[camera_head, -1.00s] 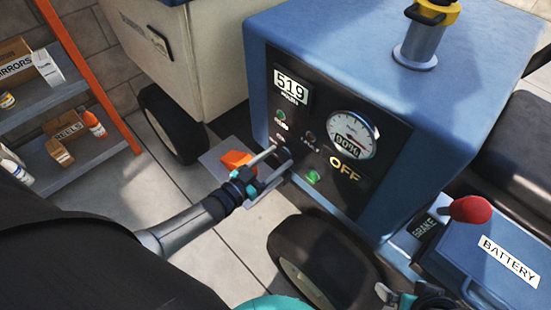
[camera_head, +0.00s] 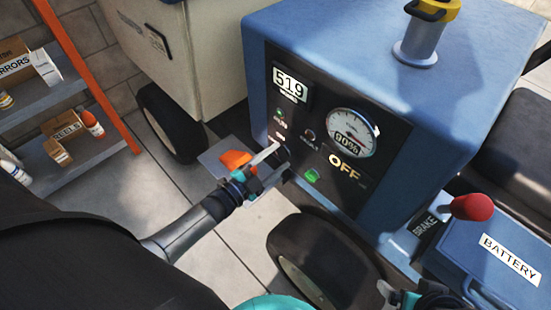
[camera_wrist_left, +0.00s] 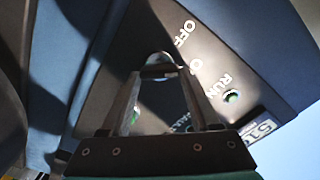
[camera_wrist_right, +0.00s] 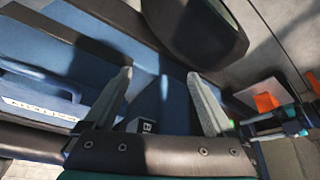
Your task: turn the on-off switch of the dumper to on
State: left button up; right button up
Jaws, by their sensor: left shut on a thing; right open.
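In the head view the gripper hides most of the knob. My left gripper (camera_head: 279,157) is shut on it at the panel's lower left. My right gripper (camera_wrist_right: 164,88) is open and empty, low at the right, above the dumper's side.
A red brake lever (camera_head: 471,208) and a blue battery box (camera_head: 490,255) are at the right. A dumper wheel (camera_head: 315,260) is below the panel. An orange-framed shelf (camera_head: 85,75) stands at the left. Tiled floor lies free between them.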

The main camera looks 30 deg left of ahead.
pick_arm(q)
jog(key=shift+m, duration=0.8)
pick_arm(e)
jog(key=shift+r, duration=0.25)
jog(key=shift+s+r, duration=0.1)
jog(key=shift+r, duration=0.05)
jog(key=shift+d, duration=0.1)
pick_arm(q)
jog(key=o, duration=1.4)
jog(key=shift+c, duration=0.2)
jog(key=shift+s+a, duration=0.15)
jog(key=shift+s, duration=0.35)
jog(key=p+v, duration=0.3)
jog(key=v, duration=1.1)
pick_arm(e)
notch_tip(320, 180, down, 7)
jog(key=g, duration=0.1)
jog(key=shift+s, duration=0.2)
pick_arm(q)
jog(key=shift+f, duration=0.1)
